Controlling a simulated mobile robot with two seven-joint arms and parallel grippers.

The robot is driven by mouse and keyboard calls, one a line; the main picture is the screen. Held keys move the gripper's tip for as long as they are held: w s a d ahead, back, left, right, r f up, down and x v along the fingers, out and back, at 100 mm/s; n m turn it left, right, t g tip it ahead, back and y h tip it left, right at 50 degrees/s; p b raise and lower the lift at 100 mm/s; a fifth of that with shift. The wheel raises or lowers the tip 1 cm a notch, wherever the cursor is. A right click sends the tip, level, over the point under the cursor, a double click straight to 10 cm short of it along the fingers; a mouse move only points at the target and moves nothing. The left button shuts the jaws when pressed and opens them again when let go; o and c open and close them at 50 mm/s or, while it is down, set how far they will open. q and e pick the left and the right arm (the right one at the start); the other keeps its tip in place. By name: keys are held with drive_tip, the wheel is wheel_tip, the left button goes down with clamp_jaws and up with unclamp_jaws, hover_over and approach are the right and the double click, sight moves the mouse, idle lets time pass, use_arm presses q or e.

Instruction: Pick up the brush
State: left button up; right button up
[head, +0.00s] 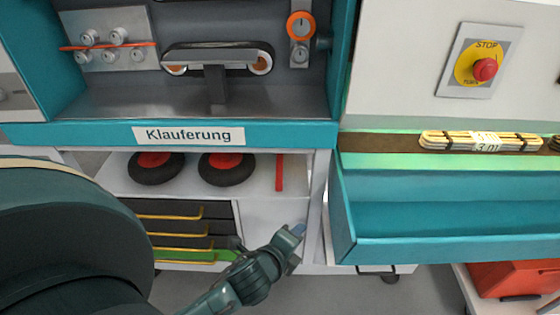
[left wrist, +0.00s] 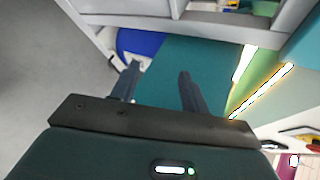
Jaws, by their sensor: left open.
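I cannot make out a brush for certain in either view. My left gripper (head: 295,236) is in front of the white cabinet's lower part, just left of the teal tray (head: 430,251), in the head view. Its fingers are too small to read there. In the left wrist view the two dark fingers of my left gripper (left wrist: 156,80) stand apart with nothing between them. A blue and white thing (left wrist: 143,43) lies beyond the left finger; I cannot tell what it is. My right gripper is not in view.
Two black wheels with red hubs (head: 155,168) (head: 228,169) and a red bar (head: 279,173) are on the shelf under the "Klauferung" label (head: 190,136). A cable bundle (head: 480,141) lies on the ledge behind the tray. A red box (head: 515,278) stands lower right.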

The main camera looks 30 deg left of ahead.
use_arm(q)
drive_tip(key=w+a+m+y, duration=0.4)
drive_tip(key=w+a+m, duration=0.1)
drive_tip(key=m, duration=0.1)
drive_tip(key=m+y+b, duration=0.2)
drive_tip(key=m+y, duration=0.1)
drive_tip(key=m, duration=0.1)
approach(279, 176)
drive_tip(key=x, duration=0.5)
drive_tip(key=shift+w+a, duration=0.15)
drive_tip(key=shift+w, duration=0.05)
drive_tip(key=shift+w+a+f+b, duration=0.2)
drive_tip(key=shift+w+a+b, duration=0.1)
drive_tip(key=shift+w, duration=0.15)
drive_tip(key=b+x, duration=0.1)
drive_tip(key=x, duration=0.1)
drive_tip(key=f+b+x, duration=0.1)
drive_tip(key=x, duration=0.1)
drive_tip(key=shift+d, duration=0.1)
drive_tip(key=shift+w+a+f+h, duration=0.1)
drive_tip(key=shift+w+a+h, duration=0.1)
drive_tip(key=shift+w+h, duration=0.15)
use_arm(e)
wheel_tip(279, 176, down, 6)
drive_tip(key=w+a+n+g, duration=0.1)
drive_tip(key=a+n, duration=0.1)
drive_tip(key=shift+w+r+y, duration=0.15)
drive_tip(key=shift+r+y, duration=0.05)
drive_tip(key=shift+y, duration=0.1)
